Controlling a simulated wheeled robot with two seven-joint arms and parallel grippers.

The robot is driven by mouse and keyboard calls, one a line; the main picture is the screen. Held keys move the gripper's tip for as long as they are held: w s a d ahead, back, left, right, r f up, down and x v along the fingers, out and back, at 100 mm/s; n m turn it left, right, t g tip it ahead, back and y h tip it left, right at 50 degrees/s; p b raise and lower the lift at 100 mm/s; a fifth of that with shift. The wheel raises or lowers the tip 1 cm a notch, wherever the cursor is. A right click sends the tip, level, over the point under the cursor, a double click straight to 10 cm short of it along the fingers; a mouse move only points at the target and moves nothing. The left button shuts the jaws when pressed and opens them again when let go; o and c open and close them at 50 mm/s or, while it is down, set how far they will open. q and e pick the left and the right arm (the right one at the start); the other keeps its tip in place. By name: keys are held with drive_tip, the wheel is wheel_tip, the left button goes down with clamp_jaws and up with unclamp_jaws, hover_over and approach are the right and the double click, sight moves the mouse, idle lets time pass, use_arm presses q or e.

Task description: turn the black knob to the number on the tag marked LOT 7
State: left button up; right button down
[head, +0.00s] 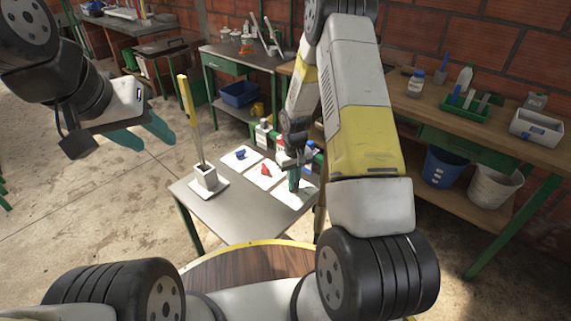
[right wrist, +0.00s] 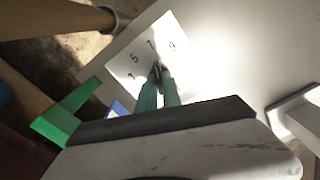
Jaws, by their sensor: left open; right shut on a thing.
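Three white plates sit on a small grey table (head: 238,215). One carries a blue knob (head: 241,153) and the middle one a red knob (head: 266,170). My right gripper (head: 294,182) reaches down over the right plate (head: 290,196). In the right wrist view its teal fingers are shut on a small dark knob (right wrist: 157,71), mostly hidden between the fingertips. Dark numbers, seemingly 3, 5, 7 and 9, arc around it on the plate (right wrist: 124,58); I cannot tell where the knob points. My left gripper (head: 142,135) is open and empty in the air at left. I cannot make out a LOT 7 tag.
Small bottles (head: 262,133) stand behind the plates. A workbench (head: 460,140) with a green tray (head: 466,103) runs along the right wall, with buckets beneath.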

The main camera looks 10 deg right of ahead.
drive_tip(key=shift+n, duration=0.3)
drive_tip(key=c, duration=1.5)
unclamp_jaws()
drive_tip(key=shift+r, duration=0.1)
wheel_tip(320, 180, up, 8)
drive_tip(key=shift+f, duration=0.2)
